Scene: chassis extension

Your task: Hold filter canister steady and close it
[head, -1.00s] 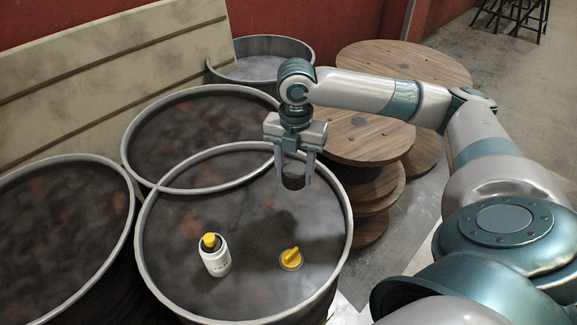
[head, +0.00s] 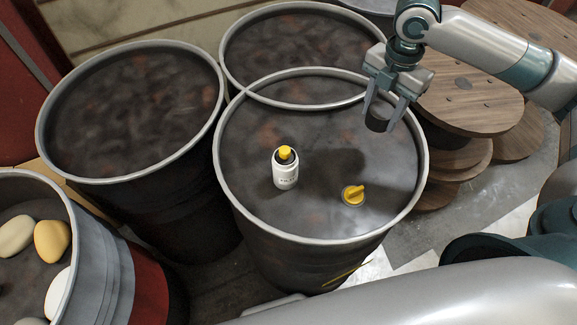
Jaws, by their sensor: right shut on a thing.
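A white canister (head: 285,172) with dark print and a yellow top stands upright on the middle drum's lid. A yellow cap with a raised grip (head: 353,195) lies on the same lid, to the right of the canister and apart from it. My right gripper (head: 384,119) points down over the drum's right side, above and behind the yellow cap. It is shut on a dark round piece (head: 378,124), held between its fingertips clear of the lid. What the piece is cannot be told. My left gripper is not in view.
The canister's drum has a raised pale rim (head: 222,172). Other drums stand behind and to the left. A grey container (head: 101,262) at lower left holds several rounded stones. Wooden spools (head: 468,100) stand at the right. The lid is otherwise bare.

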